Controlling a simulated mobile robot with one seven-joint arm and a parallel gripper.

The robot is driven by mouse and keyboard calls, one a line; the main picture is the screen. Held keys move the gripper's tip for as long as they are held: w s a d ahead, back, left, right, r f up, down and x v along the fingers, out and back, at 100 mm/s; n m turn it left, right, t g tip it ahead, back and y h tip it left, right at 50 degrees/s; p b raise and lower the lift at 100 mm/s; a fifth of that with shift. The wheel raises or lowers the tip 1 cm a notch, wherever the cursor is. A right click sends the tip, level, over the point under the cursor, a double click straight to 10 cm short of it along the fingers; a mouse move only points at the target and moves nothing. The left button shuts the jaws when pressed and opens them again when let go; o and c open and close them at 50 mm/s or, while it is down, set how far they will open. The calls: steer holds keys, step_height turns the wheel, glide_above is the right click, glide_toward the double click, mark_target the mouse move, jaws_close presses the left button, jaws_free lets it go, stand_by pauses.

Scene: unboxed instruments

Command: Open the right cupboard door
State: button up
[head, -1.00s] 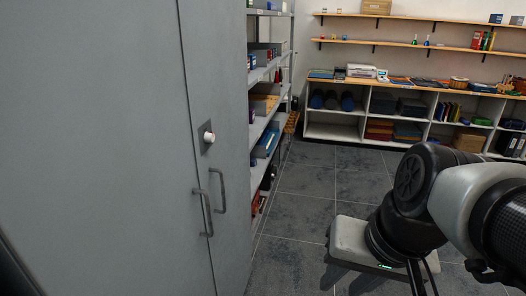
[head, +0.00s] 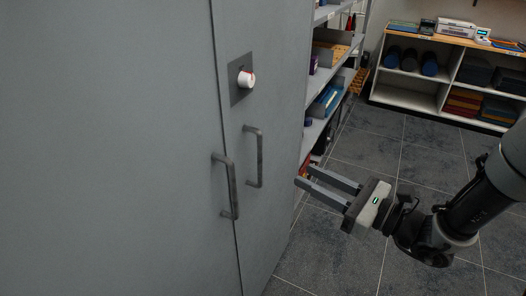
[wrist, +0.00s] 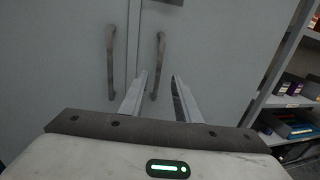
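The grey cupboard has a left door (head: 110,150) and a right door (head: 285,110), both shut. The right door has a vertical bar handle (head: 258,157); the left door has a similar handle (head: 232,188). A white knob (head: 245,79) on a dark plate sits above the right handle. My gripper (head: 304,175) is open and empty, its two fingers pointing left towards the doors, apart from the right handle. In the wrist view, the right handle (wrist: 159,62) appears beyond the fingertips, nearer the left finger, and the left handle (wrist: 111,65) is further left.
An open shelf unit (head: 330,80) with boxes and bins stands just beyond the cupboard's right side. A low white shelf unit (head: 400,95) stands at the back. The tiled floor (head: 330,260) in front is clear.

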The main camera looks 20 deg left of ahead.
steer(key=x, duration=1.5)
steer(key=shift+w+a, duration=0.1)
steer(key=shift+a, duration=0.05)
steer(key=shift+c, duration=0.2)
jaws_close()
